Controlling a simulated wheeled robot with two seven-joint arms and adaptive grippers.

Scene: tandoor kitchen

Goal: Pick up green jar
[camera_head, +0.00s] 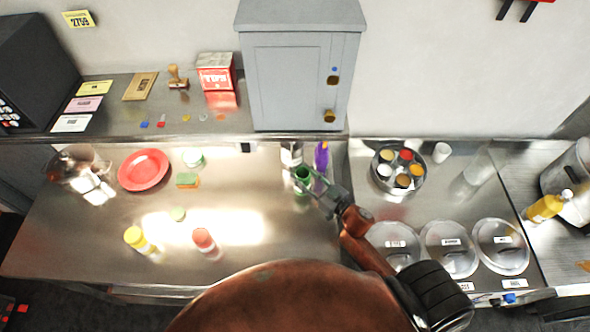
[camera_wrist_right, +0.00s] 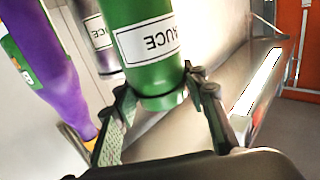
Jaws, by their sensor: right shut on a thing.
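The green jar (camera_head: 302,176) stands upright at the back of the steel counter, right of its middle. Whether the jar touches the counter or is raised I cannot tell. My left gripper is not in view.
A purple bottle (camera_head: 321,156) and a silver container (camera_head: 291,153) stand close behind the jar; a spice tin (camera_head: 398,190) is to the right. The counter between is mostly clear.

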